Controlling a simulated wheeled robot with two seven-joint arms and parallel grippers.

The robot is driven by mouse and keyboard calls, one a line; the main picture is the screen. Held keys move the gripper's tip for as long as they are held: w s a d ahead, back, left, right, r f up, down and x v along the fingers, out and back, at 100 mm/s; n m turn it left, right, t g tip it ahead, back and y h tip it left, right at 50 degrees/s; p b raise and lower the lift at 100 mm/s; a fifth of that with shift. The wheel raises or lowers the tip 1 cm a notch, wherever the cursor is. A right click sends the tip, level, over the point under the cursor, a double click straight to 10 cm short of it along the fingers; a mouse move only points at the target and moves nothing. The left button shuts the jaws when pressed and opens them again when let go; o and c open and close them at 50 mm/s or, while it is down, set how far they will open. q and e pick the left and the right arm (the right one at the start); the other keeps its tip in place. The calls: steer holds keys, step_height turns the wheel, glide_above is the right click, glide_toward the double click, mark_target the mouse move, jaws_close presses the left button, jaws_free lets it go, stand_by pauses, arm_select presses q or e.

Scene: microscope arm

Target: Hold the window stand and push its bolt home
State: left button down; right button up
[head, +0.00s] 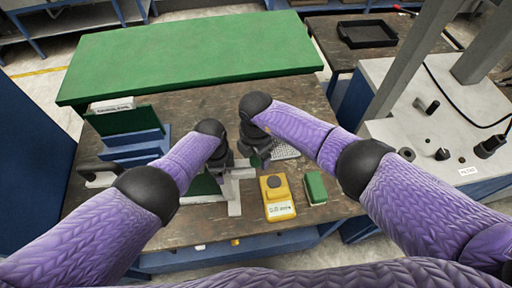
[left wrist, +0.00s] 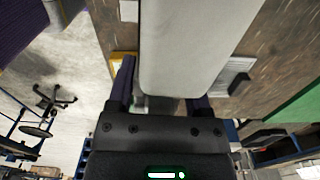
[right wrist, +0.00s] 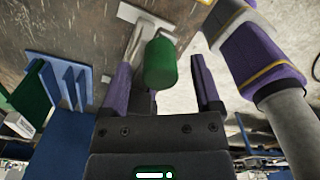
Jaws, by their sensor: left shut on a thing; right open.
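The window stand (head: 235,196) is a light grey metal piece on the bench, with a flat foot and an upright, partly hidden behind my arms. My left gripper (head: 222,160) is shut on it. In the left wrist view the stand's broad pale upright (left wrist: 190,45) fills the space between the fingers. My right gripper (head: 256,152) is open beside the stand. In the right wrist view a green cylindrical knob (right wrist: 160,64), seemingly the bolt's end, sits between the spread fingers, with clearance to the right finger. The bolt's shaft is hidden.
A yellow box (head: 277,198) and a small green box (head: 315,188) lie right of the stand. A blue rack with green plates (head: 130,138) stands to the left. A green-topped bench (head: 190,55) is at the back.

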step_height(320, 180, up, 12)
steer(key=shift+f, duration=0.15)
steer(key=shift+d+f, duration=0.1)
steer(key=d+f+m+g+y, duration=0.1)
steer(key=d+f+m+y, duration=0.1)
steer(key=d+m+y, duration=0.2)
steer(key=shift+m, duration=0.3)
steer(key=x, duration=0.7)
steer(key=w+x, duration=0.1)
steer(key=x, duration=0.3)
steer(key=shift+a+f, duration=0.15)
steer(key=shift+a, duration=0.1)
jaws_close()
steer(key=shift+y, duration=0.3)
